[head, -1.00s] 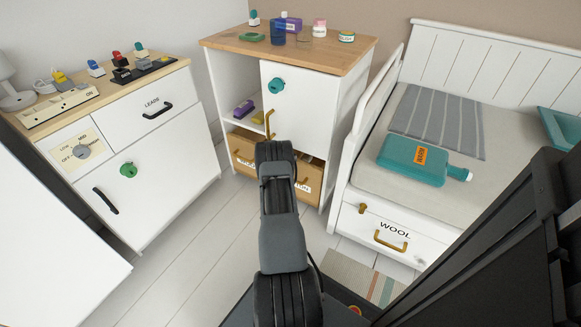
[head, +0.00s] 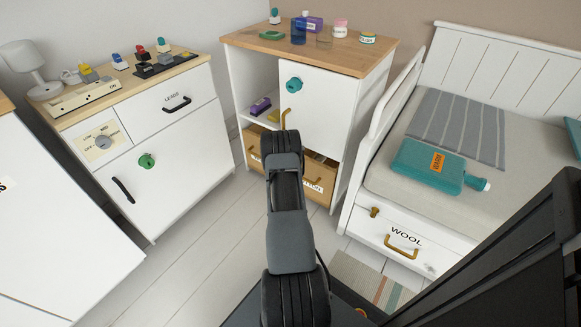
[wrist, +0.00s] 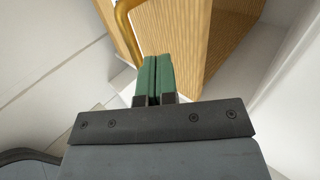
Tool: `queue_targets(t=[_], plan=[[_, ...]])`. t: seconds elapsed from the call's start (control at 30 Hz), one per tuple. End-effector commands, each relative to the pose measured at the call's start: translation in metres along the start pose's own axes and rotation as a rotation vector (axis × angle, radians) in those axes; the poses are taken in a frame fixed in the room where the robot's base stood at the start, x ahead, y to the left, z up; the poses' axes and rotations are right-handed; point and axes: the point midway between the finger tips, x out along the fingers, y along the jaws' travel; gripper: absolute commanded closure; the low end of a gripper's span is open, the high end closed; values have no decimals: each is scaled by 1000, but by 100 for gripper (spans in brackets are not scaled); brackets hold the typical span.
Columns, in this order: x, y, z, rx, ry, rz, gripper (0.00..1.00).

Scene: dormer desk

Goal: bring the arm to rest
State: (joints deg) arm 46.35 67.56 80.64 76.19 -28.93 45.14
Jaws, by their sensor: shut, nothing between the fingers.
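My arm (head: 286,225) reaches forward from the bottom middle of the head view, toward the white cabinet. The arm hides my gripper's fingers there. In the wrist view, my gripper (wrist: 153,78) shows two green fingers pressed together with nothing between them. They point at a wooden drawer front (wrist: 180,45) with a brass handle (wrist: 125,25) close ahead on the left. I cannot tell whether the fingers touch the wood.
The white cabinet (head: 311,120) has a wooden drawer (head: 252,150) low down, partly behind my arm. A white dresser (head: 170,185) stands left, a bed (head: 385,180) with a teal bottle (head: 428,165) right. Grey floor (head: 195,255) is clear between dresser and arm.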

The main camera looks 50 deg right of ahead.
Motion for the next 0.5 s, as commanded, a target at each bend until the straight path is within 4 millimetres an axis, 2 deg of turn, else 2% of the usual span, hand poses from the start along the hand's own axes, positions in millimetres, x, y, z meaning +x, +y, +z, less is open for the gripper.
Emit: queue_targets(t=[0.03, 0.2, 0.5], plan=[[-17, -7, 0, -2, -2, -2, 100], [-48, -6, -1, 2, 2, -2, 100], [-79, -4, -3, 4, 5, -1, 100]])
